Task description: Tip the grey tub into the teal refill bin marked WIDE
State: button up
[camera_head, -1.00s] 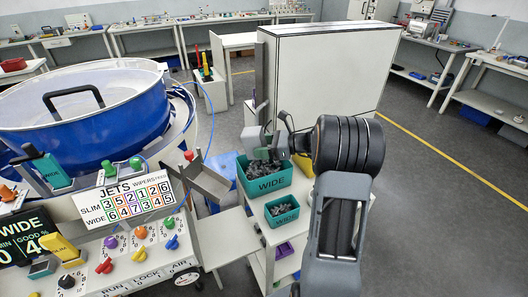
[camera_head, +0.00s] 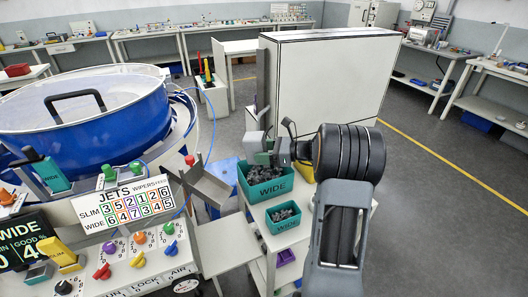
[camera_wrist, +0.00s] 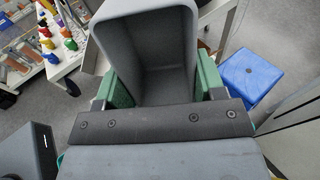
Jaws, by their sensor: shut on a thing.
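My gripper (camera_head: 264,152) is shut on the grey tub (camera_wrist: 150,75), with a green pad on each side of it. In the wrist view I look into the tub's mouth; the inside that shows is bare. In the head view the grey tub (camera_head: 252,143) seems to be the pale grey piece at the gripper's end, partly hidden. It is above the back of the larger teal bin marked WIDE (camera_head: 266,190), which holds dark pieces. A smaller teal bin marked WIDE (camera_head: 284,226) with dark pieces stands in front of it.
A yellow bin (camera_head: 304,168) stands behind my wrist. A tall white cabinet (camera_head: 325,80) is behind the gripper. A grey chute (camera_head: 210,186) and the blue bowl feeder (camera_head: 100,130) are to the left. A blue stool (camera_wrist: 252,75) shows in the wrist view.

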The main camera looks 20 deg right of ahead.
aim_at(249, 140)
jog(key=shift+r, duration=0.1)
jog(key=shift+a+r+p, duration=0.2)
jog(key=shift+r+p, duration=0.1)
jog(key=a+r+n+g+h+p, duration=0.1)
jog(key=r+n+g+h+p, duration=0.1)
jog(key=p, duration=0.3)
jog(key=s+a+r+n+g+h+p, duration=0.1)
jog(key=a+r+n+g+h+p, duration=0.1)
jog(key=n+g+h+p, duration=0.1)
jog(key=a+r+n+g+h+p, duration=0.2)
jog(key=n+g+h+p, duration=0.1)
jog(key=n+g+p, duration=0.2)
jog(key=shift+s+r+n+g+p, duration=0.15)
jog(key=shift+n+g+p, duration=0.25)
jog(key=shift+p, duration=0.4)
jog(key=d+n+h, duration=0.1)
jog(key=d, duration=0.1)
jog(key=w+d+n+h, duration=0.1)
jog(key=d, duration=0.1)
jog(key=d+h, duration=0.1)
jog(key=d, duration=0.1)
jog(key=shift+w+d+f+n+t+h, duration=0.2)
jog(key=shift+w+d+n+t+h, duration=0.15)
jog(key=shift+n+t+h, duration=0.05)
jog(key=shift+d+t+h, duration=0.15)
jog(key=shift+t+h, duration=0.25)
jog(key=shift+h, duration=0.3)
